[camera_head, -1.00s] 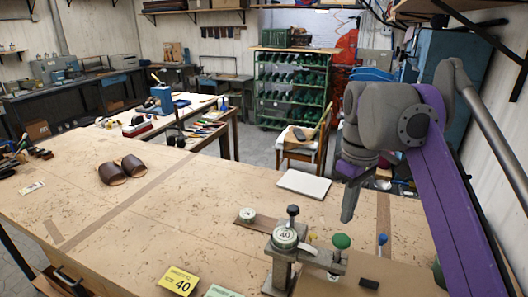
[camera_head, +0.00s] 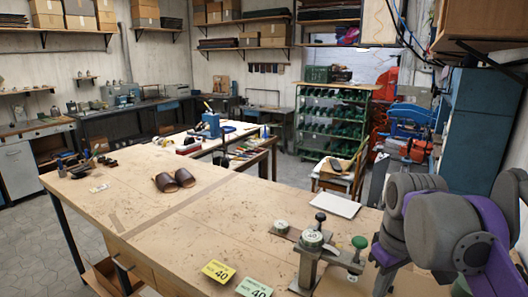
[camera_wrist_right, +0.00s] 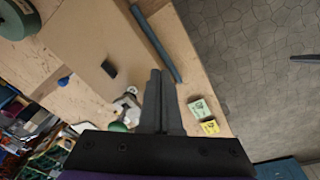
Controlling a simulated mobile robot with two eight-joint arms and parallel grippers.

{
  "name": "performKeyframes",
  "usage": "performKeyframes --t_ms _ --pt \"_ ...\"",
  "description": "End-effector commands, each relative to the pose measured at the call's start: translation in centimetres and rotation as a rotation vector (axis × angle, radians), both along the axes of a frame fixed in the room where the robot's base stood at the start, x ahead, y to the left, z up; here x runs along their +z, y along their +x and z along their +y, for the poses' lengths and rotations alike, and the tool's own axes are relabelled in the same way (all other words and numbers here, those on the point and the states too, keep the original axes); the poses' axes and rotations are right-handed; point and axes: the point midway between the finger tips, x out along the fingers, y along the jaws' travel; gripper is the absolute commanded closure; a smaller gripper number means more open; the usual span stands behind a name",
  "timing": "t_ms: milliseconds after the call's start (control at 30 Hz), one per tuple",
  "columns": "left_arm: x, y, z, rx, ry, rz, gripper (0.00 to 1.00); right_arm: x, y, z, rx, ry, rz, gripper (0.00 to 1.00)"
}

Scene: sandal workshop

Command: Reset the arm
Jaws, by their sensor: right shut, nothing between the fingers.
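My right arm (camera_head: 470,250), purple and grey, comes in from the right edge in the head view, bent over the right end of the workbench (camera_head: 120,200). My right gripper (camera_wrist_right: 160,75) shows in the right wrist view with its two dark fingers together and nothing between them. It is above the bench's edge, pointing down over the bench and floor side. In the head view its fingertips are not clearly visible. My left arm and gripper are not in view.
A metal press (camera_head: 311,245) with a green knob stands near my right arm. A yellow card (camera_head: 218,271) and a green card (camera_head: 254,288) lie at the bench's front edge. Brown sandals (camera_head: 174,181) and a white pad (camera_head: 334,205) lie farther back. The bench's middle is mostly clear.

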Motion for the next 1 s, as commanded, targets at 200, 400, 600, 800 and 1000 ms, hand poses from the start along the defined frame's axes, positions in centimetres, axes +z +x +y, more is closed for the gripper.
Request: performKeyframes --t_ms 200,400,600,800,1000 --pt "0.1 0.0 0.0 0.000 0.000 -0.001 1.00 -9.3 -4.1 2.4 -0.140 0.025 -0.152 1.00" --pt "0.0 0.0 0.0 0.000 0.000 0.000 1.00 -19.3 -9.6 4.2 -0.276 0.083 -0.294 1.00" --pt "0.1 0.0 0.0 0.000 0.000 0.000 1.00 -24.3 -12.7 4.9 -0.342 0.125 -0.363 1.00" --pt "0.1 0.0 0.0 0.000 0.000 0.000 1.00 -24.8 -13.0 5.0 -0.352 0.131 -0.371 1.00" --pt "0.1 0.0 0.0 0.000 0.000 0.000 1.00 -24.8 -13.0 5.0 -0.351 0.130 -0.370 1.00"
